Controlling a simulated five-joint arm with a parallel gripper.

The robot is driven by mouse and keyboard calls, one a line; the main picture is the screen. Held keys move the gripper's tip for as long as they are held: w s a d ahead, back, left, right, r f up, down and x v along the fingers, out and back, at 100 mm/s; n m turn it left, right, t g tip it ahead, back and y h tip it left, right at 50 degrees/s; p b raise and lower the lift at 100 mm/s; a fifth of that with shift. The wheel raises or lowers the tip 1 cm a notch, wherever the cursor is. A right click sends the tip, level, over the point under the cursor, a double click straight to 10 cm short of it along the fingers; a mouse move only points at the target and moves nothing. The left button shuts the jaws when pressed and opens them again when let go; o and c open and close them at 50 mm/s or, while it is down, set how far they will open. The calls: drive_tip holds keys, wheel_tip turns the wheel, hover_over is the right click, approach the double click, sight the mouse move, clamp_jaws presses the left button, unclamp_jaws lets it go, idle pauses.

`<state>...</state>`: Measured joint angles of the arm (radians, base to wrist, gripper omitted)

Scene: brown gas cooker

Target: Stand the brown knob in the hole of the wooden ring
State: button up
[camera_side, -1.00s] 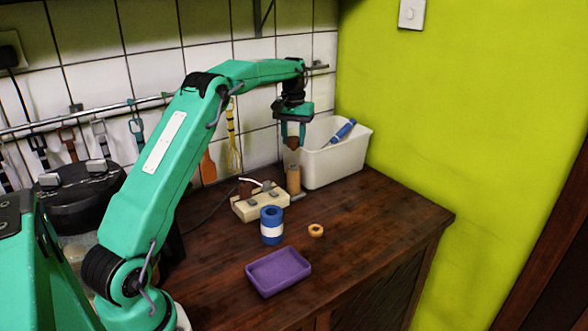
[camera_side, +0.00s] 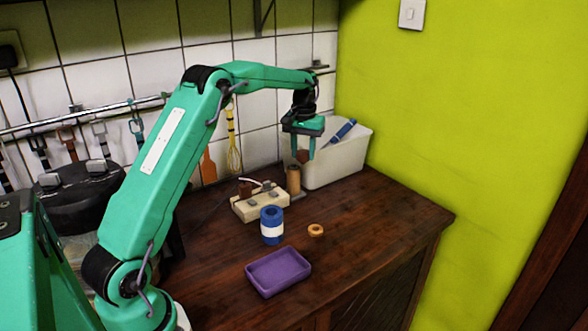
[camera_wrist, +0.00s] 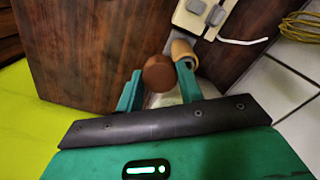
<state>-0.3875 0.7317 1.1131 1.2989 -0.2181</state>
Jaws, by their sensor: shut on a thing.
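The brown knob (camera_side: 302,156) is between the fingers of my gripper (camera_side: 304,152), held up in the air in front of the white bin. In the wrist view the knob (camera_wrist: 158,73) shows as a round brown end between the two green fingertips of my gripper (camera_wrist: 158,82). The wooden ring (camera_side: 316,230) lies flat on the dark wooden counter, nearer the camera and well below my gripper. Its hole faces up and looks empty. The ring does not show in the wrist view.
A tan wooden cylinder (camera_side: 294,180) stands close below my gripper, beside the white bin (camera_side: 340,160). A cream power strip (camera_side: 260,204), a blue and white roll (camera_side: 271,225) and a purple tray (camera_side: 278,272) are on the counter. The counter right of the ring is clear.

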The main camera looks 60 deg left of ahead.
drive_tip(key=s+d+f, duration=0.2)
drive_tip(key=d+f, duration=0.1)
drive_tip(key=d, duration=0.3)
drive_tip(key=s+d+f+m, duration=0.1)
drive_tip(key=s+d+f, duration=0.2)
drive_tip(key=d, duration=0.4)
drive_tip(key=shift+s+d+f, duration=0.25)
drive_tip(key=shift+d+f, duration=0.05)
drive_tip(key=shift+f, duration=0.1)
drive_tip(key=shift+f, duration=0.2)
drive_tip(key=shift+f, duration=2.3)
drive_tip(key=shift+f, duration=1.15)
drive_tip(key=o, duration=1)
drive_tip(key=shift+o, duration=0.2)
drive_tip(key=shift+r, duration=0.1)
